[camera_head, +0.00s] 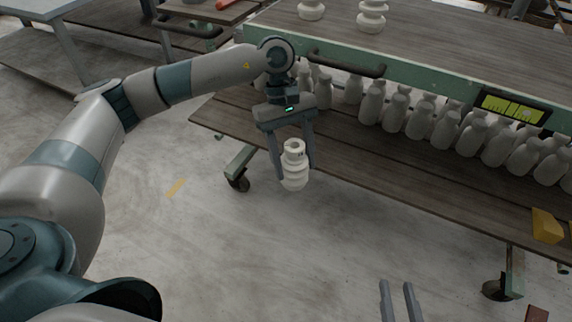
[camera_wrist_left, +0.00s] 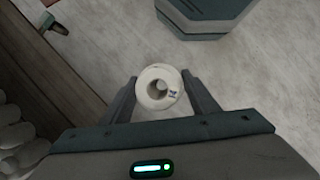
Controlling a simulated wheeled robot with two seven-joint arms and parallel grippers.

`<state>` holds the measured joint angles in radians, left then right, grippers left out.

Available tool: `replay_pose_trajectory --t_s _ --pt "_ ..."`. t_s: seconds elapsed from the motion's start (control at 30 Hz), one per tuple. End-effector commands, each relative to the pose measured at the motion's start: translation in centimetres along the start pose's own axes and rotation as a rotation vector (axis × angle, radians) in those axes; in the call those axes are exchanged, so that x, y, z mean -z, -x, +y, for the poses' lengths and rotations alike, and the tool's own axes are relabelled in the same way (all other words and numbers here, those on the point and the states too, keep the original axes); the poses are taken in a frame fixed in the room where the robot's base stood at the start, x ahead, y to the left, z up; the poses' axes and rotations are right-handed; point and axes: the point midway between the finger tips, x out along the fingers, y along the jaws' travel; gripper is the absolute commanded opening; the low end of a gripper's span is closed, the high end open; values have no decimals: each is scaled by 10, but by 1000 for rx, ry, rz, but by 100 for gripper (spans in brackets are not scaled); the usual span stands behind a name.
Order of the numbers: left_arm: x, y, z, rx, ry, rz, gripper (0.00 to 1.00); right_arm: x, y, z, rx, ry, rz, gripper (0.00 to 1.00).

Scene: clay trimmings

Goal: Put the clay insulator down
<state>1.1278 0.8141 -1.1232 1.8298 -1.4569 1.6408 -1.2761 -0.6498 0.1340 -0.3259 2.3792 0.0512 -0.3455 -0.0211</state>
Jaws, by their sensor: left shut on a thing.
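A cream, ribbed clay insulator (camera_head: 294,170) hangs upright between the fingers of my left gripper (camera_head: 292,165) in the head view. The left gripper is shut on it, in front of the trolley's lower shelf and above the floor. In the left wrist view the insulator (camera_wrist_left: 159,88) shows its round top with a hole and a small dark mark, between the two fingers (camera_wrist_left: 160,98). My right gripper (camera_head: 400,300) shows only its two finger tips at the bottom edge of the head view, apart, with nothing visible between them.
A green-framed trolley (camera_head: 420,88) with a wooden top carries two insulators (camera_head: 371,15) at the back. Its lower shelf (camera_head: 400,185) holds rows of pale bottle-like pieces (camera_head: 420,118) and a yellow object (camera_head: 546,226). Bare concrete floor (camera_head: 240,250) lies in front.

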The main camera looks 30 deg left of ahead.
Motion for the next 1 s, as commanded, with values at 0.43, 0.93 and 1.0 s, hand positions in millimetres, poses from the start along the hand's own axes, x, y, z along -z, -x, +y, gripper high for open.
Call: replay_pose_trajectory --t_s 0.43,0.93,1.0 --pt "-70 77 -23 283 -691 6 13 0 0 0 0 0 -1 31" --pt "-80 92 -33 348 -826 -5 13 0 0 0 0 0 -1 31" --pt "-80 92 -33 347 -826 -5 13 0 0 0 0 0 -1 31"
